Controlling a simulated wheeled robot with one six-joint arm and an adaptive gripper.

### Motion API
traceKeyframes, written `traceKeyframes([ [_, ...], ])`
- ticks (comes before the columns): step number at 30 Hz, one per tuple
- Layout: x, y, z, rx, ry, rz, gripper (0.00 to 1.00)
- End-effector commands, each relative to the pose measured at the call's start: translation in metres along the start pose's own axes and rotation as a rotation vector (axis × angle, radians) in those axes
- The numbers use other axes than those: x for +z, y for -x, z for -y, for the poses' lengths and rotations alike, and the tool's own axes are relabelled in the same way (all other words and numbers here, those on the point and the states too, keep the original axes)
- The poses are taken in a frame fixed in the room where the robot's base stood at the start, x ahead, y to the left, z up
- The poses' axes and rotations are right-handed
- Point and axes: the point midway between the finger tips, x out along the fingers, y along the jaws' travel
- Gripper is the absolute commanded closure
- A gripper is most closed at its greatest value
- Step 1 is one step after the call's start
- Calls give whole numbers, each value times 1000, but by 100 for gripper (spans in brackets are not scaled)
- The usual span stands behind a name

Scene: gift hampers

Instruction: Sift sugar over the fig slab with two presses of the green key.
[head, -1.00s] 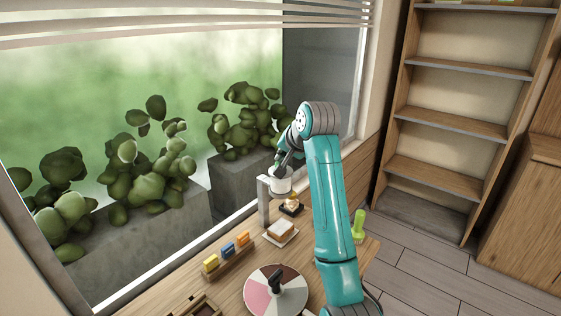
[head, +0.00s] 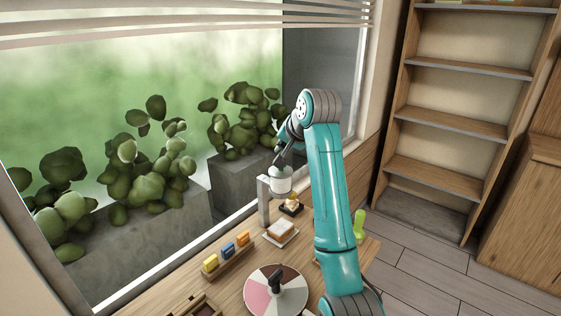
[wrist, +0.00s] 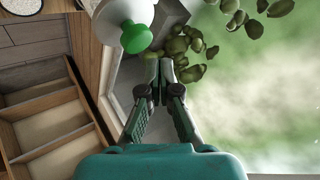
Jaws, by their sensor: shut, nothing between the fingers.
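A white sifter head (head: 281,184) sits on a pale post at the window edge of the counter. Its green key (wrist: 136,38) shows on the white body (wrist: 122,12) in the wrist view. In the head view my gripper (head: 281,162) is just above the sifter, and the key is hidden.
A dark stand with a small item (head: 291,205) is behind the slab. A rack of yellow, blue and orange blocks (head: 228,250) and a sectored disc with a dark pointer (head: 258,298) are nearer. A green upright object (head: 359,226) stands at the right edge.

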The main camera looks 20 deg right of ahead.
Motion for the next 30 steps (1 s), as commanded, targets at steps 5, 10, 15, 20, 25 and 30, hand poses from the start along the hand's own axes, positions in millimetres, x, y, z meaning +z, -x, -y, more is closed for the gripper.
traceKeyframes([
  [5, -8, 11, 8, -1, 0, -1, 100],
  [10, -16, 21, 16, -1, 0, -1, 100],
  [15, -21, 29, 21, 0, 0, 0, 100],
  [20, -22, 30, 22, 0, 0, 1, 100],
  [25, -22, 30, 22, 0, 0, 0, 100],
  [30, -22, 30, 22, 0, 0, 0, 100],
])
